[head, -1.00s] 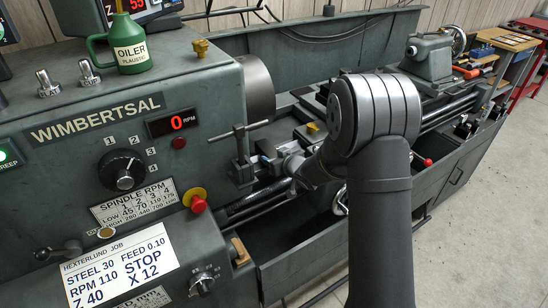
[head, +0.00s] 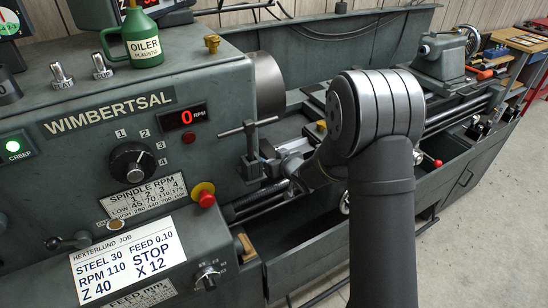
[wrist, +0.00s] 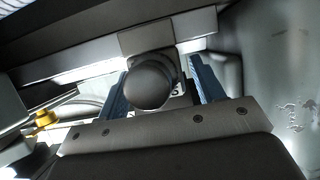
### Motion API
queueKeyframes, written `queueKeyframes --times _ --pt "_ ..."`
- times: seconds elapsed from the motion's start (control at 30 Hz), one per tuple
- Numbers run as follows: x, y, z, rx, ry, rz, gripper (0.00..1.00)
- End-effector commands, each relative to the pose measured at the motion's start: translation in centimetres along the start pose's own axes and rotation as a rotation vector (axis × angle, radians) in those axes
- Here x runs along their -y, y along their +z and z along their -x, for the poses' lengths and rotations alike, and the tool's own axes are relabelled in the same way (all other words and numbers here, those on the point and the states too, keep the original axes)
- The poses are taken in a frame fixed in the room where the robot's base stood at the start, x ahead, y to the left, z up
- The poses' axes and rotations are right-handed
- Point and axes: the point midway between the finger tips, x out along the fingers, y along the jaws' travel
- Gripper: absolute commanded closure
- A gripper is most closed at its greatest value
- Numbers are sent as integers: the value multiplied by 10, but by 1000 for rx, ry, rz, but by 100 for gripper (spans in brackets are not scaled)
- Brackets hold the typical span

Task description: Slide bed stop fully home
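In the wrist view a dark block with a round black knob (wrist: 148,80) sits between my fingers; part of a white label shows on it. I take it for the bed stop. My gripper (wrist: 158,82) has blue fingers, one on each side of the block. No clear gap shows, but contact is hidden behind the knob. In the head view my gripper (head: 271,166) is low at the lathe bed, just right of an upright clamp with a T-handle (head: 248,128). My wrist and arm hide much of that spot.
The headstock (head: 100,95) stands close on the left, with the chuck (head: 267,85) behind. A job card (head: 127,254) reads "STOP X 12". The oiler (head: 141,38) stands on top. The bed rails run right to the tailstock (head: 443,58). The spindle display (head: 184,117) reads 0.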

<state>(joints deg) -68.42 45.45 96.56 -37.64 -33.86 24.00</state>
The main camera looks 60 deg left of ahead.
Motion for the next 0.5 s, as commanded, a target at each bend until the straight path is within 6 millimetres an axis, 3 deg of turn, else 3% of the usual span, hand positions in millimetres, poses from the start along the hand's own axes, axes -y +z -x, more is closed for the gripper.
queueKeyframes --times 0.33,0.5 --pt "0 0 2 0 1 0 35" --pt "-1 -1 21 -2 1 -1 35"
